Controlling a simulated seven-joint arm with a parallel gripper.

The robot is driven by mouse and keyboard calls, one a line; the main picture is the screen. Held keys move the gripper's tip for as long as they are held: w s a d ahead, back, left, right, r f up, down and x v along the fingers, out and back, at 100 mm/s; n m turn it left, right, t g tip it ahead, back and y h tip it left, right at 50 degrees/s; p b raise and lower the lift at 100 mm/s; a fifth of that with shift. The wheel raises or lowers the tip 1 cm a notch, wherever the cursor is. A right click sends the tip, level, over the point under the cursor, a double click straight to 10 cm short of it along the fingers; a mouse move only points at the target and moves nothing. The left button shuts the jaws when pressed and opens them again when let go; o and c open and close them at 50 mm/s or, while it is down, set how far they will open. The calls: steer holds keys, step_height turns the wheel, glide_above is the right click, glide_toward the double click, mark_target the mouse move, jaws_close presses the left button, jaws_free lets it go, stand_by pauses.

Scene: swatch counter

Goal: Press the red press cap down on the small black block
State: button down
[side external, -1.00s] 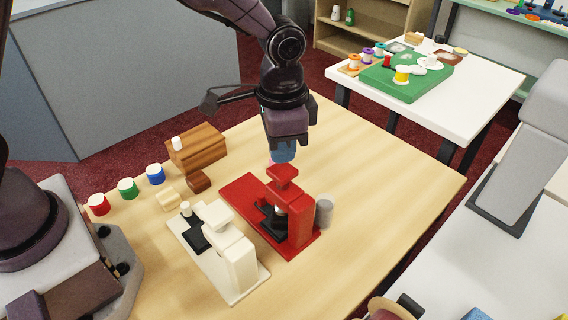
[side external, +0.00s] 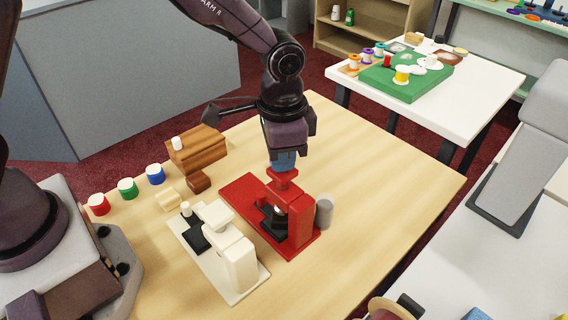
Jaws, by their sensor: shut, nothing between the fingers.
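A red press (side external: 301,219) stands on its red base plate (side external: 240,189) in the middle of the wooden table. Its red press cap (side external: 283,179) is at the top, right under my gripper (side external: 284,165). My gripper is shut and empty, pointing down, with its blue fingertips at the cap and seemingly touching it. The small black block (side external: 271,222) sits low in the red press, below the cap and partly hidden by the press's red parts.
A cream press (side external: 238,262) with a black part stands close in front, to the left. A grey cylinder (side external: 324,211) stands just right of the red press. A wooden box (side external: 197,150) and several coloured spools lie to the left. The table's right side is clear.

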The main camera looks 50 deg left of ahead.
steer(key=shift+f, duration=0.75)
steer(key=shift+r, duration=0.1)
stand_by(0.3)
steer(key=shift+r, duration=3.95)
steer(key=shift+s+f, duration=0.15)
steer(key=shift+f, duration=0.05)
steer(key=shift+s+a+f, duration=0.2)
steer(key=shift+s+a, duration=0.15)
steer(key=shift+s, duration=0.3)
steer(key=s+a+r+n+t, duration=0.5)
steer(key=s+a+r, duration=0.7)
steer(key=s, duration=0.3)
steer(key=shift+s+a+r+n+t, duration=0.25)
steer(key=shift+s+a+n, duration=0.2)
steer(key=shift+a, duration=0.45)
